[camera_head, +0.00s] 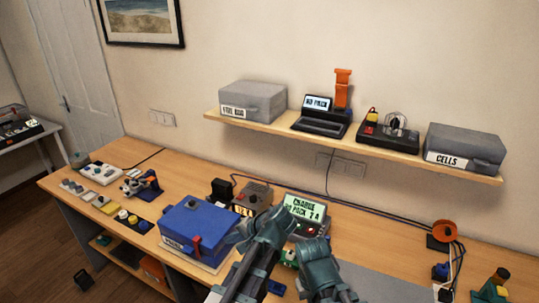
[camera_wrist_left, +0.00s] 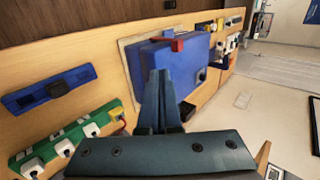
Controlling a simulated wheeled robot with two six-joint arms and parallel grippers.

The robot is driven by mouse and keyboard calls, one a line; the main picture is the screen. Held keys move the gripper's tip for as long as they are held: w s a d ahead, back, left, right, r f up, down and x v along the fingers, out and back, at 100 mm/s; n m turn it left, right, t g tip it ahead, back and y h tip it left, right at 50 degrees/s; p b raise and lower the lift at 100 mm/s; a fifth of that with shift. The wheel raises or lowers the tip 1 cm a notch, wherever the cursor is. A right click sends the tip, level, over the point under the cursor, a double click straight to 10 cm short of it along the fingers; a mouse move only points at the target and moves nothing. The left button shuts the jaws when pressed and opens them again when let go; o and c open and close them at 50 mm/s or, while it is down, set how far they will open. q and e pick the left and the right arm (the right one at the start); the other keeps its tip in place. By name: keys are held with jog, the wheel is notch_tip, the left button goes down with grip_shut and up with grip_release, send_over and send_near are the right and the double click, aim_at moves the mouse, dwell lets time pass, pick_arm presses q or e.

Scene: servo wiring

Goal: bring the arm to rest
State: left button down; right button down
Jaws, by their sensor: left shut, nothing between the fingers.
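My left gripper (camera_head: 264,228) is over the front of the workbench in the head view, just right of the blue case (camera_head: 190,232). In the left wrist view its fingers (camera_wrist_left: 160,85) are together with nothing between them. The blue case with its red latch also shows in the left wrist view (camera_wrist_left: 185,65), beyond the fingertips. My right arm's end (camera_head: 316,257) is at the bottom of the head view, close beside the left one; its finger gap cannot be made out.
The charger (camera_head: 305,207) with a lit screen stands behind my grippers on the wooden bench (camera_head: 92,212). A shelf (camera_head: 245,122) above holds grey boxes and devices. An orange spool (camera_head: 444,231) and cables are at the right. Small parts line the bench's left.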

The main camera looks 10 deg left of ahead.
pick_arm(q)
jog(key=s+d+f+g+h+b, duration=0.3)
jog(key=s+d+f+h, duration=0.4)
jog(key=s+d+f, duration=0.4)
jog(key=s+d+b, duration=0.1)
jog(key=s+d, duration=0.1)
jog(key=s, duration=0.2)
jog(key=shift+d+h, duration=0.15)
jog(key=shift+h, duration=0.15)
